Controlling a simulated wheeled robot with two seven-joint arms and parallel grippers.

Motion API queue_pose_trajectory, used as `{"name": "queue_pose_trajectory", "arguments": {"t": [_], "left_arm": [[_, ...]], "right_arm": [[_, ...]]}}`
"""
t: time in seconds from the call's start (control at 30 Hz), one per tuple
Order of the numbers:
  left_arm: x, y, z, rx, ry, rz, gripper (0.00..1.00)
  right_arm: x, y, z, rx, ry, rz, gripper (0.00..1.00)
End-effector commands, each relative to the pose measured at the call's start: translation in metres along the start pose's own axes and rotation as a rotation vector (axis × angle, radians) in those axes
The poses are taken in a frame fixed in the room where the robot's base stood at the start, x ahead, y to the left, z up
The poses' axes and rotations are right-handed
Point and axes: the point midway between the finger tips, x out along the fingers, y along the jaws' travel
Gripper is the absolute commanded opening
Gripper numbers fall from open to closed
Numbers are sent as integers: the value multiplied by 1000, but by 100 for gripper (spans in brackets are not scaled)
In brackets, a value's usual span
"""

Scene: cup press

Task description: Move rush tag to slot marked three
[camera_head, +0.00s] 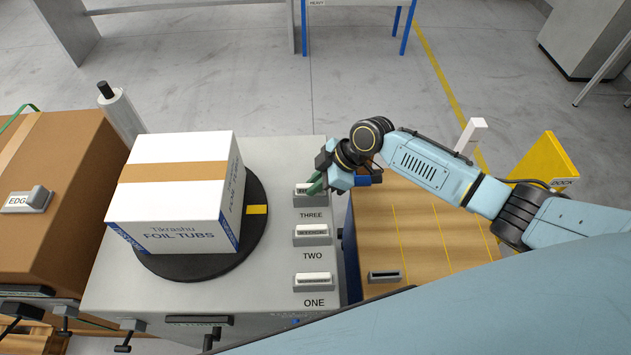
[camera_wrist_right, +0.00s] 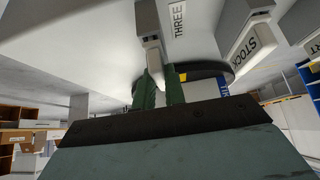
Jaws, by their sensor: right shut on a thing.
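My right gripper (camera_head: 317,186) is at the holder marked THREE (camera_head: 309,199) on the grey bench top. In the wrist view its green fingers (camera_wrist_right: 160,92) are shut on a thin white tag (camera_wrist_right: 156,66), which is at the mouth of that holder (camera_wrist_right: 148,25). I cannot read the tag's print or tell how deeply it is seated. The holder marked TWO (camera_head: 312,238) carries a tag that reads STOCK in the wrist view (camera_wrist_right: 255,38). The holder marked ONE (camera_head: 313,284) also carries a white tag. My left gripper is not in view.
A white foil tubs carton (camera_head: 185,190) stands on a black turntable (camera_head: 257,225) left of the holders. A brown carton (camera_head: 65,185) is at the far left. A wooden surface (camera_head: 420,235) with an empty dark holder (camera_head: 384,276) lies right, below my right arm.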

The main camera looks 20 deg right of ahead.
Motion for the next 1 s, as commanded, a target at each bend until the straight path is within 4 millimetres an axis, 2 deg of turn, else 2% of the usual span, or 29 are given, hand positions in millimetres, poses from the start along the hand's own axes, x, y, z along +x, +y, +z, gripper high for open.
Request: {"name": "queue_pose_trajectory", "arguments": {"t": [0.07,0.1,0.27,0.53,0.67,0.77,1.0], "left_arm": [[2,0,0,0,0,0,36],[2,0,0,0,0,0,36],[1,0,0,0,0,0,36],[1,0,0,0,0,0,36],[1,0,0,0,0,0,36],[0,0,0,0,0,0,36],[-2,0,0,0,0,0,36]], "right_arm": [[2,0,2,0,0,0,0],[2,0,1,0,0,0,16],[1,0,1,0,0,0,37],[1,0,1,0,0,0,37],[-8,0,1,0,0,1,37],[-24,1,2,-1,-2,3,37],[-78,0,2,-2,-2,3,37]]}}
